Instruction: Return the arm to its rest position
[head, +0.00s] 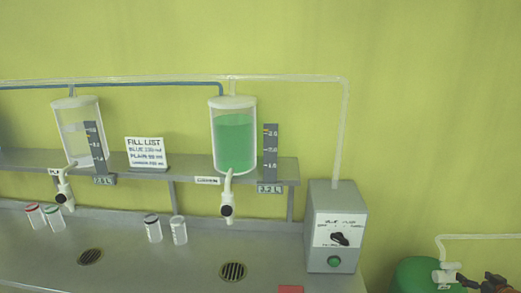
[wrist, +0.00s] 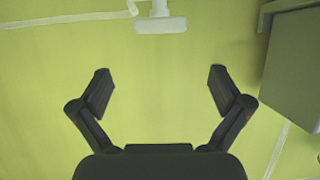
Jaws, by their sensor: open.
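My gripper (wrist: 160,92) is open in the wrist view, with its two dark fingers spread wide and nothing between them. Behind it is the yellow-green wall (wrist: 160,60). A white valve handle (wrist: 160,25) on a pipe is above the fingertips and apart from them. In the head view, part of my gripper (head: 478,283) shows dark at the lower right corner, beside a white valve (head: 445,276) over a green drum (head: 413,275). I cannot tell from the head view whether they touch.
A grey control box (head: 335,262) with a knob stands on the bench's right end. A glass reactor with green liquid (head: 235,145) and another reactor (head: 75,125) hang above the steel bench (head: 130,270). Several jars stand there. In the wrist view, a grey-green box (wrist: 295,75) is at right.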

